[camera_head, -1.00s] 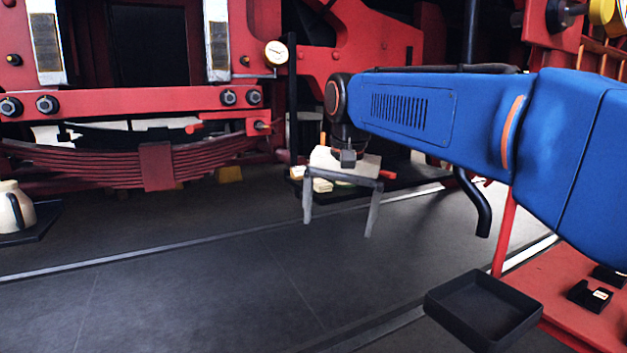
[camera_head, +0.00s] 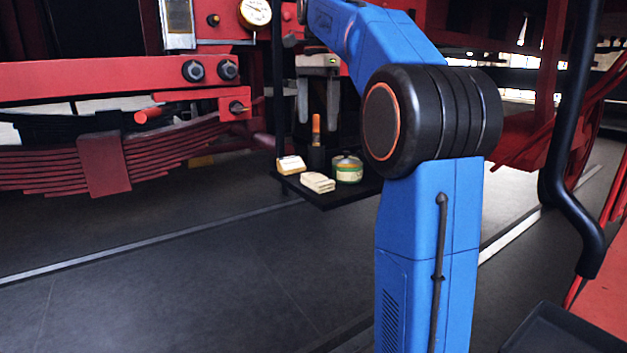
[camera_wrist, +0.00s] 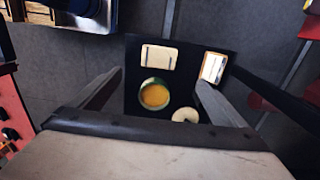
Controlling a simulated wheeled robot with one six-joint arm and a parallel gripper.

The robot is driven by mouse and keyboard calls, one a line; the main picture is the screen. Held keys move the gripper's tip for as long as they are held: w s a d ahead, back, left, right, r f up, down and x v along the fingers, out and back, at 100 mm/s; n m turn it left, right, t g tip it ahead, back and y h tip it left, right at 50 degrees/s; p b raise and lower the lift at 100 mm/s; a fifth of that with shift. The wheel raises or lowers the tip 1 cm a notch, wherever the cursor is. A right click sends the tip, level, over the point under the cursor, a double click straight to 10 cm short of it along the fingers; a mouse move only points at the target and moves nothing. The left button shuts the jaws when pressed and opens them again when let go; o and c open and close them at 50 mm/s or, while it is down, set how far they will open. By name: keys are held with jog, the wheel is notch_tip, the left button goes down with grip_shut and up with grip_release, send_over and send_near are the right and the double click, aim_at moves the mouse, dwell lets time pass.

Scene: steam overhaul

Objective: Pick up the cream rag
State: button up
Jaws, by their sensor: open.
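The cream rag (camera_head: 318,182) lies folded near the front edge of a small black tray (camera_head: 325,203). In the wrist view the rag (camera_wrist: 159,57) is a pale rectangle on the tray's far part, beyond my fingertips. My gripper (camera_head: 318,115) points down above and behind the rag in the head view, its two grey fingers spread and empty. In the wrist view my gripper (camera_wrist: 158,80) is open, with a round tin (camera_wrist: 153,95) showing between the fingers below. The rag is apart from both fingers.
On the tray, the green-labelled tin (camera_head: 347,168) stands right of the rag, a cream-and-tan block (camera_head: 291,164) left of it, and an orange-handled tool (camera_head: 316,128) upright behind. A red leaf spring (camera_head: 103,165) is at the left. The floor in front is clear.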

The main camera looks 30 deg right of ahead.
aim_at(317, 177)
notch_tip(317, 177, down, 17)
jog(key=shift+s+r, duration=0.1)
jog(key=shift+s, duration=0.05)
dwell(0.6)
jog(key=shift+c, duration=0.3)
jog(key=c, duration=1.1)
